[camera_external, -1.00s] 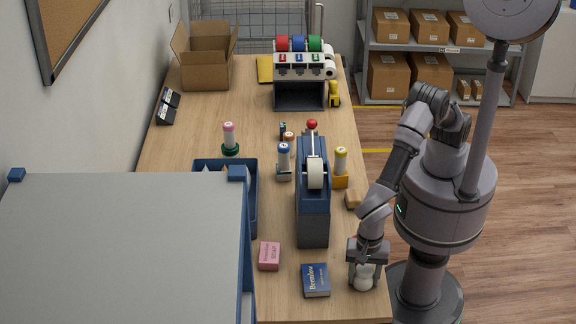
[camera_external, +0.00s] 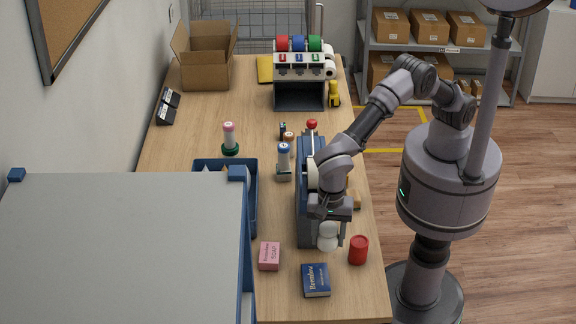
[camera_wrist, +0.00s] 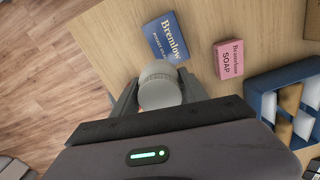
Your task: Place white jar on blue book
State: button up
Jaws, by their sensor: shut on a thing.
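In the wrist view the jar's round, pale top (camera_wrist: 159,87) sits between the two fingers (camera_wrist: 158,96). The blue book (camera_external: 316,281), lettered "Bremlow", lies flat near the front edge of the table, below the gripper in the external view. Its cover is bare. The book also shows in the wrist view (camera_wrist: 167,39), just beyond the jar, with a corner close to it.
A pink soap box (camera_external: 269,256) lies left of the book, also in the wrist view (camera_wrist: 229,60). A red jar (camera_external: 358,250) stands right of it. A blue divided bin (camera_wrist: 262,103) is at the left side of the table.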

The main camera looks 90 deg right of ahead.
aim_at(326, 269)
notch_tip(326, 269, down, 9)
jog(key=shift+f+b, duration=0.15)
jog(key=shift+b, duration=1.1)
jog(key=shift+f, duration=0.2)
jog(key=o, duration=1.4)
jog(key=shift+o, duration=0.2)
jog(key=shift+r, duration=0.1)
notch_tip(326, 269, up, 12)
jog(key=p, duration=0.3)
jog(key=shift+r, duration=0.15)
